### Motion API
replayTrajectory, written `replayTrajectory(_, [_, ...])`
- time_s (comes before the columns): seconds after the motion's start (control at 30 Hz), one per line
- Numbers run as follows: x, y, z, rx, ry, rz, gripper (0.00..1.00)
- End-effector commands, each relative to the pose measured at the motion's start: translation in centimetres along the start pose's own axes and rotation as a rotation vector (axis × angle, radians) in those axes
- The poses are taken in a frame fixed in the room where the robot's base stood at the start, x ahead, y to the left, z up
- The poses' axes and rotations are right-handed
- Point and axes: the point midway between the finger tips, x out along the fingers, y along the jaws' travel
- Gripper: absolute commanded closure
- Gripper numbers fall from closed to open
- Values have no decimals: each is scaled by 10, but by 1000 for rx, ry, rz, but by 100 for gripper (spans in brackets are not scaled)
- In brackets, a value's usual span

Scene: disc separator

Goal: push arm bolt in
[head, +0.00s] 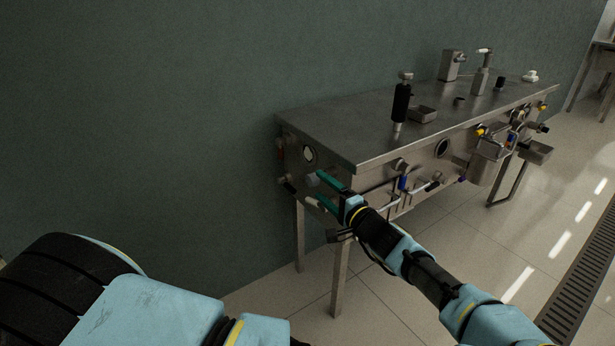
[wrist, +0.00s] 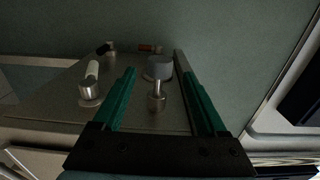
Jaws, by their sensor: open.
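My gripper (head: 315,187) has two teal fingers, spread wide at the end panel. In the wrist view my gripper (wrist: 155,65) is open, with the bolt between the fingers and a gap on both sides. Whether a finger touches it, I cannot tell.
The steel table (head: 315,118) stands along the green wall. In the wrist view a white handle (wrist: 92,70) lies left of my fingers; a red-brown handle (wrist: 149,48) is behind the bolt. Several fittings line the table's front. The tiled floor (head: 440,240) in front is clear.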

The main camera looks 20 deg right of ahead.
Motion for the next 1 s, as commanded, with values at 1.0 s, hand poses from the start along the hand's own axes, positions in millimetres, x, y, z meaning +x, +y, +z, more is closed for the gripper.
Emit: replayTrajectory(1.0, [79,1,1,0,-2,2,32])
